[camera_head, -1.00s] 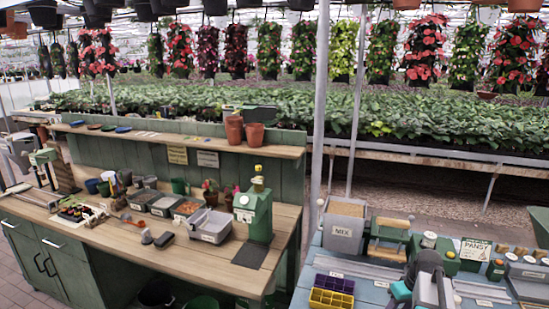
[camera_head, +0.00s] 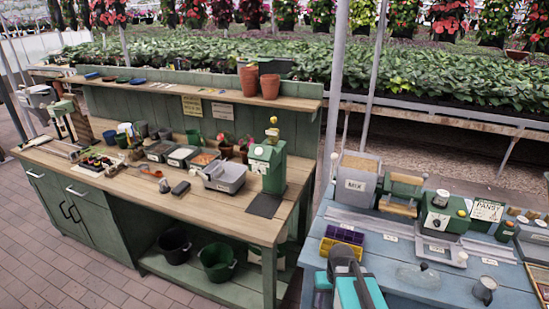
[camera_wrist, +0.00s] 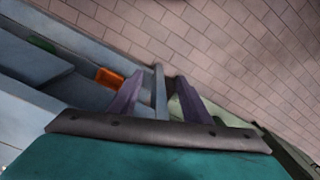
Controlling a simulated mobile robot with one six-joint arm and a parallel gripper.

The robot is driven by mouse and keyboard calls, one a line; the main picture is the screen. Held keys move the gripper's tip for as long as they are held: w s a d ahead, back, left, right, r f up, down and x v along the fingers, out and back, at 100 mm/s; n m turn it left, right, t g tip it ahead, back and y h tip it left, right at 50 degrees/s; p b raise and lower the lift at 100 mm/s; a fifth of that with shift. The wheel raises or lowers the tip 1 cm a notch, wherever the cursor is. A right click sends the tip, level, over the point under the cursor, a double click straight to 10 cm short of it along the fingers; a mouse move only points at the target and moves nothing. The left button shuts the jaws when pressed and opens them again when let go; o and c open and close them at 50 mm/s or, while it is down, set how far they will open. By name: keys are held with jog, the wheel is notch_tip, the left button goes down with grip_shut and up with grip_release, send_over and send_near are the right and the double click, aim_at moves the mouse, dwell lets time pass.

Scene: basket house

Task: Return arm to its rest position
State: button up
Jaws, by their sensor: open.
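My arm shows at the bottom centre of the head view, dark grey and teal, in front of the blue bench (camera_head: 400,270). My gripper (camera_wrist: 157,95) shows in the wrist view with two purple-grey fingers spread apart. Nothing is between the fingers. They point past a blue edge of bench or shelf, with the brick floor (camera_wrist: 225,45) beyond. The gripper's fingertips cannot be made out in the head view.
An orange object (camera_wrist: 109,77) lies on the blue surface left of my fingers. Purple and yellow trays (camera_head: 343,240), a MIX bin (camera_head: 356,185) and a glass dome (camera_head: 420,276) are on the blue bench. Left stands a wooden workbench (camera_head: 220,212) with brick floor before it.

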jog(key=s+a+f+g+b, duration=0.2)
jog(key=s+f+g+b, duration=0.4)
jog(key=s+f, duration=2.1)
notch_tip(320, 180, down, 2)
jog(key=b, duration=0.4)
jog(key=shift+s, duration=0.15)
jog(key=shift+c, duration=0.2)
dwell(1.5)
